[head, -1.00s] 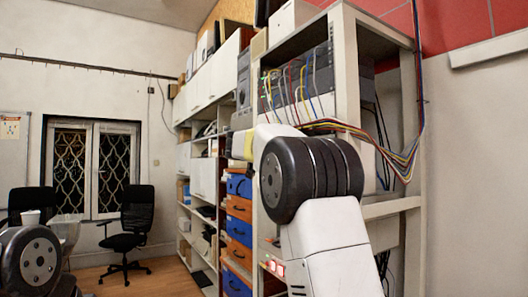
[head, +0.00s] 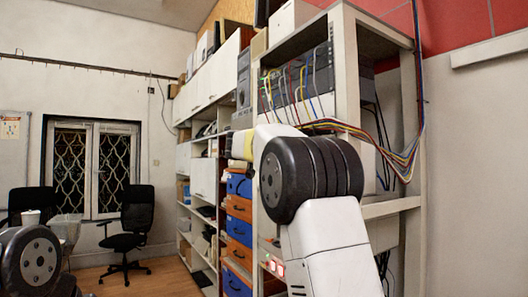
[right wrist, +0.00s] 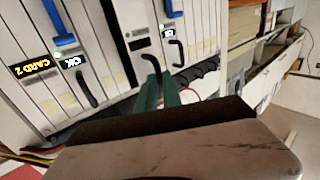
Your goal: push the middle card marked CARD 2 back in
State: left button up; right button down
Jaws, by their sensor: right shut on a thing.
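In the right wrist view, a rack of tall pale cards fills the upper left. A yellow-on-black CARD 2 label (right wrist: 30,68) sits on a panel at the left. My right gripper (right wrist: 158,82), with two green fingers, is shut on a black handle (right wrist: 152,63) on a pale card front (right wrist: 135,50) near the middle of the row. I cannot tell whether this front and the CARD 2 label belong to the same card. How far the card stands out is unclear. In the head view, my right arm hides the gripper and the cards. My left gripper is out of view.
Coloured cables (head: 360,132) hang across the rack frame (head: 348,75). Blue and orange drawers (head: 239,210) stand to its left.

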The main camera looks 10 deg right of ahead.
jog(key=d, duration=0.1)
jog(key=w+d, duration=0.1)
jog(key=d, duration=0.2)
jog(key=shift+w, duration=0.35)
jog(key=c, duration=1.6)
grip_release()
jog(key=shift+o, duration=0.2)
jog(key=shift+s, duration=0.1)
jog(key=v, duration=0.7)
jog(key=shift+s+a, duration=0.2)
jog(key=shift+s, duration=0.05)
